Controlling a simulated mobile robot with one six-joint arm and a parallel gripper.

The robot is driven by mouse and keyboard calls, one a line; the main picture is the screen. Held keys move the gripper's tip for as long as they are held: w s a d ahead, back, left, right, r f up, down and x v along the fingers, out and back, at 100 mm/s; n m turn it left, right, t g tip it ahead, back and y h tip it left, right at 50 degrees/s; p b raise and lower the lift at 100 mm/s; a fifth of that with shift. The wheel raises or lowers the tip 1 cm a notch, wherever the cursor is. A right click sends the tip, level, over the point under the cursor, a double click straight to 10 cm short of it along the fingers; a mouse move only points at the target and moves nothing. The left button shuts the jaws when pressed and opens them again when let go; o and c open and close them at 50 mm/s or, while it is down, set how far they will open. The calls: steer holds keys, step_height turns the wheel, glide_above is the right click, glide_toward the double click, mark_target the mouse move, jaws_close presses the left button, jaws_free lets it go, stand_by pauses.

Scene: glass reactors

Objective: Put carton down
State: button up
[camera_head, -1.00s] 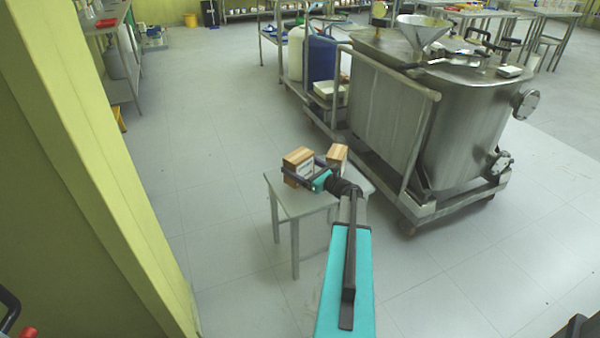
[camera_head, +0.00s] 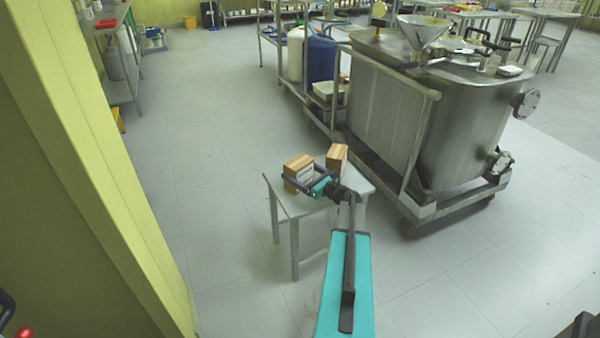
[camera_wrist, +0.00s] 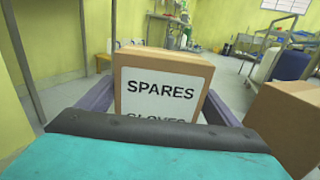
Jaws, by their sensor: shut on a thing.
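A brown carton (camera_head: 293,172) is at the left side of a small grey table (camera_head: 300,208). In the wrist view this carton (camera_wrist: 160,66) stands upright and faces me with a white label reading SPARES and, partly hidden, GLOVES. My gripper (camera_head: 303,178) is shut on it, one finger on each side. The carton is over the tabletop or on it; I cannot tell whether its bottom touches, as my gripper hides the lower part. A second brown carton (camera_head: 337,157) stands on the table to the right, apart from the held one. It also shows at the right of the wrist view (camera_wrist: 288,122).
A steel reactor (camera_head: 460,120) on a wheeled frame stands close to the table's right. Blue (camera_head: 322,58) and white containers stand behind on a trolley. A yellow-green wall (camera_head: 90,150) is at the left. Open floor lies left of the table; the tabletop between the cartons looks clear.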

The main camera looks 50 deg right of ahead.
steer(key=shift+f, duration=0.1)
steer(key=o, duration=1.1)
steer(key=shift+s+r, duration=0.15)
steer(key=shift+r, duration=0.05)
steer(key=s, duration=0.6)
steer(key=s+p, duration=0.1)
steer(key=s, duration=0.4)
steer(key=shift+s+d, duration=0.2)
steer(key=shift+s, duration=0.15)
